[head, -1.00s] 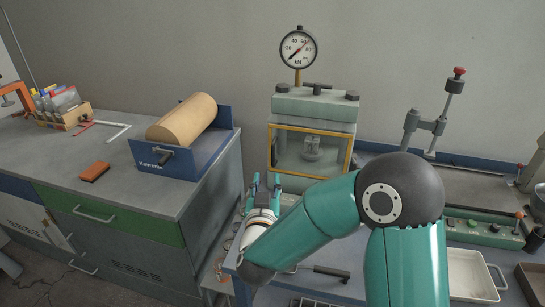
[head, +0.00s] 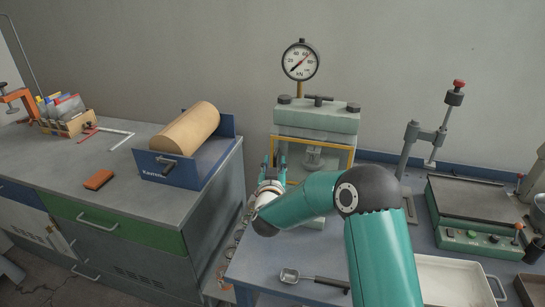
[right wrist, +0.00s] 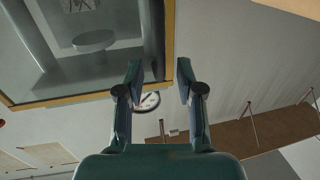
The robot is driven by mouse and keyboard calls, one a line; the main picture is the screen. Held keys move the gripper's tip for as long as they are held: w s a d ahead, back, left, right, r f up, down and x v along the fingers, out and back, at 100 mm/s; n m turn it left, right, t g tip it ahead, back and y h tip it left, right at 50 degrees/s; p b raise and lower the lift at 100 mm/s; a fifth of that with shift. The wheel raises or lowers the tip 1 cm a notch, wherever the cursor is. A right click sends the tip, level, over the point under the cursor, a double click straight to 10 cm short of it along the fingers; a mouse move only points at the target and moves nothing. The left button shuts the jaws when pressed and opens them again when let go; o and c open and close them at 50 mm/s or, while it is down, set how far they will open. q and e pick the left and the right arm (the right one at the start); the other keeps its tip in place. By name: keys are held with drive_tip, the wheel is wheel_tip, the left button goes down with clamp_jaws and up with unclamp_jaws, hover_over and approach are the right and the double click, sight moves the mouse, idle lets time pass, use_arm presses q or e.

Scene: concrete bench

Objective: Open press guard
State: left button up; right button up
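The press (head: 316,119) stands against the wall, with a pressure gauge (head: 302,60) on top. Its clear guard (head: 335,158) has a yellow-orange frame and covers the press front; it appears closed. My right gripper (head: 275,152) is at the left side of the guard, and my arm hides the guard's lower part. In the right wrist view the gripper (right wrist: 159,75) is open, with the guard frame's corner (right wrist: 169,83) seen between its fingers. I cannot tell whether they touch it. No handle shows clearly. My left gripper is not in view.
A blue roll holder (head: 205,160) with a brown roll stands on the left cabinet, near an orange block (head: 98,180). A ladle-like tool (head: 290,275) lies on the bench in front. A green-based device (head: 470,240) and a pale tray (head: 450,280) are at right.

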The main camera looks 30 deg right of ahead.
drive_tip(key=shift+x, duration=1.15)
clamp_jaws()
